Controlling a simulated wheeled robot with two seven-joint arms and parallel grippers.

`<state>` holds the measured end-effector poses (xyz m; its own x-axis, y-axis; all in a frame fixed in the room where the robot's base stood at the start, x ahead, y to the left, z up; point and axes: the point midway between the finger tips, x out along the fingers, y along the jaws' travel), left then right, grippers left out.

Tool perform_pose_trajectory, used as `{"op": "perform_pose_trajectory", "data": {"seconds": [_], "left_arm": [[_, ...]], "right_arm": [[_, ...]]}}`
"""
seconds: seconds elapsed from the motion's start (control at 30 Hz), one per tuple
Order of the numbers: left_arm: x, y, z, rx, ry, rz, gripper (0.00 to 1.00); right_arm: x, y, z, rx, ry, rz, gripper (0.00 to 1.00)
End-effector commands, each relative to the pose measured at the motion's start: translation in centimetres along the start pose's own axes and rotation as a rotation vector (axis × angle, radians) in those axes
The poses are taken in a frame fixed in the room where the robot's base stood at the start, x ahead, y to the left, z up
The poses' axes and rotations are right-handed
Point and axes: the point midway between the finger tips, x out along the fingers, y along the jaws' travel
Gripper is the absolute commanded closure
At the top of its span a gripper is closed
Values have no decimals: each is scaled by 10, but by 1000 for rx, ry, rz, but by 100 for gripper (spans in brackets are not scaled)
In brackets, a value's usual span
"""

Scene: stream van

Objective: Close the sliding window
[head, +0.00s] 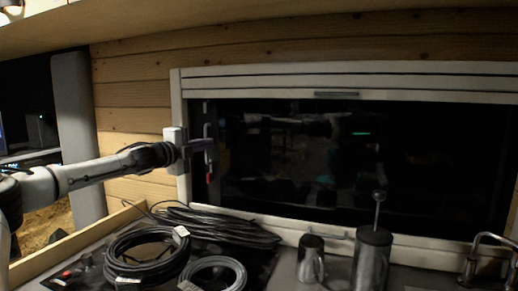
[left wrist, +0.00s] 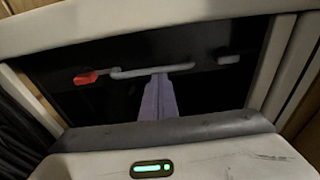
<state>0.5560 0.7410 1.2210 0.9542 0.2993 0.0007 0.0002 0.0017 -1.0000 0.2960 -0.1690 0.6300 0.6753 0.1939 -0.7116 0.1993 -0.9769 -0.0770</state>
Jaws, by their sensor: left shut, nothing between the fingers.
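The sliding window (head: 290,165) is a wide dark pane in a pale frame, across the middle and right of the head view. A slim grey handle (left wrist: 150,70) is on the dark pane in the left wrist view, with a red piece (left wrist: 86,77) at its left end. My left gripper (head: 208,146) is at the window's left side, by the handle. Its fingers (left wrist: 158,96) are shut and empty. Their tips overlap the handle in the left wrist view; I cannot tell whether they touch it. My right gripper is not in view.
Below the window, coiled black cables (head: 145,262) lie on the counter at the left. A rolled blind (head: 350,82) is above the pane.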

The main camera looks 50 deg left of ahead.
Motion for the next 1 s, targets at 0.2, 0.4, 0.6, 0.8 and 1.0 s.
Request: {"op": "perform_pose_trajectory", "data": {"seconds": [0.2, 0.4, 0.6, 0.8, 1.0], "left_arm": [[1, -1, -7, 0, -12, -1, 100], [-2, 2, -36, 9, -4, -7, 100], [-31, 1, -34, 9, -6, -7, 100], [-66, 0, -34, 6, -7, -5, 100], [-91, -1, -35, 3, -5, -2, 100]], "right_arm": [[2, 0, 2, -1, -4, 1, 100], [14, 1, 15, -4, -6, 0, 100], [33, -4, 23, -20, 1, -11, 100], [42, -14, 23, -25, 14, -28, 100], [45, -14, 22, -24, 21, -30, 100]]}}
